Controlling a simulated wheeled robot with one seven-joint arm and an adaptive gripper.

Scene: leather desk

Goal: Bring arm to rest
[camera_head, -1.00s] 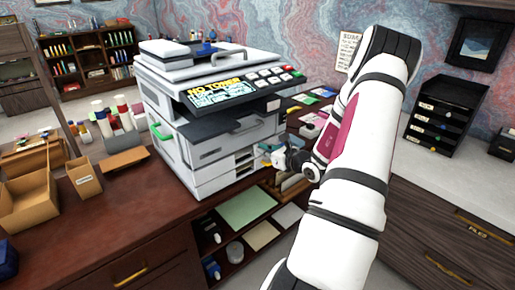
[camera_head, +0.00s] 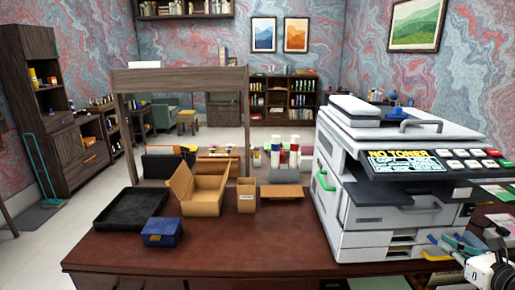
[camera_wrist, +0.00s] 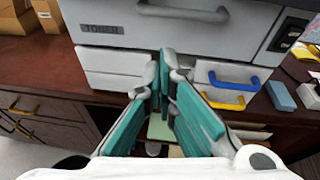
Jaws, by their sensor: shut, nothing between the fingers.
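My gripper (camera_head: 462,241) is at the lower right edge of the head view, in front of the printer's lower right corner. Most of my arm is out of that view. In the wrist view my gripper (camera_wrist: 165,72) has its teal fingers close together at the tips, with nothing held. It points toward the printer (camera_wrist: 110,32), whose drawer marked TONER is just beyond the fingertips. A blue handle (camera_wrist: 234,80) and a yellow handle (camera_wrist: 222,101) are just right of the fingers. I cannot tell whether the fingers touch the printer.
The printer (camera_head: 375,215) stands on the brown desk (camera_head: 250,250), its screen reading NO TONER. An open cardboard box (camera_head: 203,200), a black tray (camera_head: 130,212) and a small blue box (camera_head: 162,233) sit to its left. The front middle of the desk is clear.

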